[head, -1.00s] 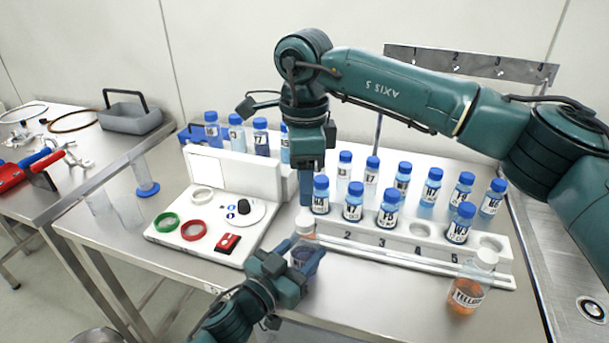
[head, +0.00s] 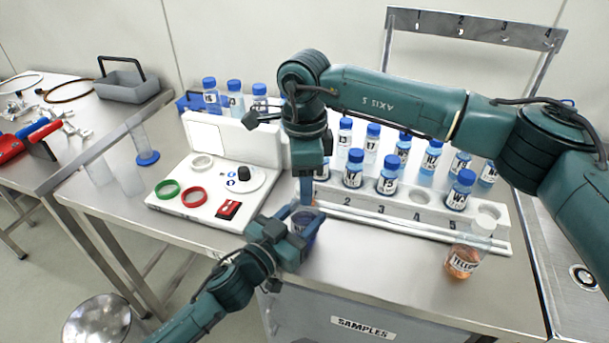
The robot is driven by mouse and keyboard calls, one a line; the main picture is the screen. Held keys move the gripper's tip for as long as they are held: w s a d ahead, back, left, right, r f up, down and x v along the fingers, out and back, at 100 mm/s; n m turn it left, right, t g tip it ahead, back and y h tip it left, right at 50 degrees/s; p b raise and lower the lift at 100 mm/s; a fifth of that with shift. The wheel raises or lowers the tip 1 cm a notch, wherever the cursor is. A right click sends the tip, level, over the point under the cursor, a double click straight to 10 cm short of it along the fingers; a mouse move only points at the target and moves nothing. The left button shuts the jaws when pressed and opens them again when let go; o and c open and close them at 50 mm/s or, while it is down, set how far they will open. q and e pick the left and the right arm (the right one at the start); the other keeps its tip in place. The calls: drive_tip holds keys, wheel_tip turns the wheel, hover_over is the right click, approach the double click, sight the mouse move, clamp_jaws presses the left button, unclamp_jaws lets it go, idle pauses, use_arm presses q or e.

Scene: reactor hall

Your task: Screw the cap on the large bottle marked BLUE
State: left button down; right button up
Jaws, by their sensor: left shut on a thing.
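The large bottle with dark blue liquid (head: 309,229) stands near the front of the table, partly hidden by my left gripper. Its label cannot be read here. My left gripper (head: 298,222) is shut on this bottle from the front left. My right gripper (head: 307,203) points straight down over the bottle's top, with its fingertips at the neck. The bottle's top and the cap are hidden behind the grippers. Whether the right fingers are closed on the cap cannot be seen.
A white numbered rack (head: 400,209) of blue-capped vials lies behind. A white device with rings (head: 215,207) is to the left. The table front between the large bottles is clear.

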drive_tip(key=c, duration=0.9)
drive_tip(key=shift+m, duration=0.9)
drive_tip(key=shift+c, duration=0.2)
drive_tip(key=o, duration=1.1)
drive_tip(key=shift+o, duration=0.2)
wheel_tip(320, 180, up, 12)
use_arm(q)
drive_tip(key=c, duration=0.6)
unclamp_jaws()
